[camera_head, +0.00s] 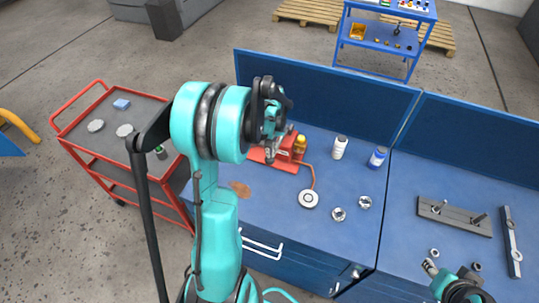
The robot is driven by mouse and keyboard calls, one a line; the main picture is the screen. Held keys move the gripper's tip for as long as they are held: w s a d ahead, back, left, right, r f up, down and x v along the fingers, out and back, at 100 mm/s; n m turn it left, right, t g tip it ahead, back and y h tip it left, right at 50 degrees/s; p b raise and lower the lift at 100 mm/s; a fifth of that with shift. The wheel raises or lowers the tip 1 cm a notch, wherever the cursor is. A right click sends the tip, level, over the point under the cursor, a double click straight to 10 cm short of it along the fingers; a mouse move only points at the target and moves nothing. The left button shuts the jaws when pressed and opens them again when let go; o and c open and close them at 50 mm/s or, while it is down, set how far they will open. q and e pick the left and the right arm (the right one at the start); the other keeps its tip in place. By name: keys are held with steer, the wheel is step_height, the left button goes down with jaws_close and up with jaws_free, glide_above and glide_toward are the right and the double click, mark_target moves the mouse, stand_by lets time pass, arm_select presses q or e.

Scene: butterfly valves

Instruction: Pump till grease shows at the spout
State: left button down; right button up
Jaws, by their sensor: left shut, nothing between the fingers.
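A red pump unit (285,163) stands on the blue bench, with a yellow-orange part at its top. An orange hose (313,178) runs from it to a round white-and-black piece (308,199) on the bench. My left gripper (274,143) is shut and empty. In the picture it overlaps the pump's upper left and hides part of it; whether they touch I cannot tell. No grease can be made out at this size.
A white bottle (340,147) and a blue-and-white can (377,158) stand right of the pump. Two metal rings (351,208) lie in front of them. A dark plate with pegs (454,216) lies at the right. A red cart (95,115) stands at the left. The bench's middle front is clear.

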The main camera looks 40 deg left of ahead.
arm_select(q)
steer(key=shift+s+f+b, duration=0.15)
steer(key=shift+f+b, duration=0.4)
steer(key=shift+f, duration=0.2)
steer(key=shift+s+f+b, duration=0.1)
steer(key=shift+f+b, duration=0.4)
steer(key=shift+f, duration=0.25)
steer(key=r+p, duration=0.1)
steer(key=r, duration=0.1)
steer(key=r+p, duration=0.2)
steer(key=r, duration=0.1)
steer(key=w+r+p, duration=0.1)
steer(key=r+p, duration=0.1)
steer(key=shift+w+a+r, duration=0.1)
steer(key=shift+r, duration=0.3)
steer(key=shift+f, duration=0.1)
